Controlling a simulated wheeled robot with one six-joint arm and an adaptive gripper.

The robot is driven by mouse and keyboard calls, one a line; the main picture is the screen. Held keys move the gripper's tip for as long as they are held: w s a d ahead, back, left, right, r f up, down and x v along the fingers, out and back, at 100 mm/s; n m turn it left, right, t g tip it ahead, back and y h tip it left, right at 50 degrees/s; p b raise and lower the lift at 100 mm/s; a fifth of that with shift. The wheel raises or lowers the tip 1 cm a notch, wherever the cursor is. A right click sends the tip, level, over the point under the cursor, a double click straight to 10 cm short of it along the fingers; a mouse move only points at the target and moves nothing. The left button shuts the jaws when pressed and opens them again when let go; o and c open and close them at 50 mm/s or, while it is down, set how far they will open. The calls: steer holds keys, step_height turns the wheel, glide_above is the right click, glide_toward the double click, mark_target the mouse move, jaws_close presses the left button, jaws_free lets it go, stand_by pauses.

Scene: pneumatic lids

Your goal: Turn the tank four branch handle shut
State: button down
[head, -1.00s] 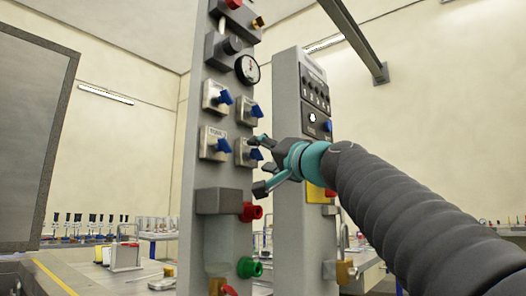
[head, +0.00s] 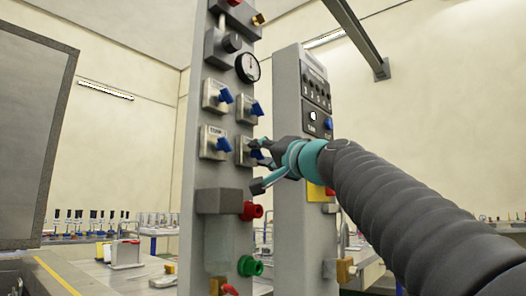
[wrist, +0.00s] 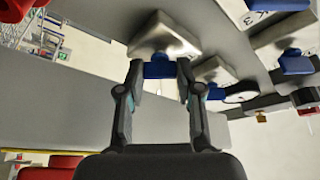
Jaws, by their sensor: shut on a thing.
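The tank four branch handle is a blue lever (wrist: 158,69) on a bright metal plate (wrist: 165,36). In the wrist view it lies between the two fingertips of my gripper (wrist: 160,77), which is shut on it. In the head view my gripper (head: 264,157) reaches from the right to the lower right valve of the panel. Its fingers partly hide the handle and plate there. The plate's own label is not readable.
Other blue handles sit close by: lower left (head: 223,144), upper left (head: 225,96) and upper right (head: 256,108). A gauge (head: 247,68) is above, a grey box (head: 219,201) below. A control column (head: 306,170) stands to the right, behind my arm.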

steer(key=m+h+p, duration=0.1)
steer(key=m+p, duration=0.1)
steer(key=m, duration=0.1)
steer(key=m+g+h+p, duration=0.1)
steer(key=m+p, duration=0.1)
steer(key=m, duration=0.2)
steer(key=shift+r+m+h+p, duration=0.15)
steer(key=shift+m+h+p, duration=0.15)
steer(key=shift+h+p, duration=0.1)
steer(key=m+g, duration=0.1)
steer(key=m, duration=0.1)
steer(key=m+g, duration=0.1)
steer(key=m, duration=0.1)
steer(key=shift+m+h, duration=0.3)
steer(key=shift+m, duration=0.1)
steer(key=m+g, duration=0.2)
steer(key=m, duration=0.1)
steer(key=shift+r+m, duration=0.15)
steer(key=shift+m, duration=0.25)
steer(key=c, duration=0.8)
jaws_free()
steer(key=shift+o, duration=0.2)
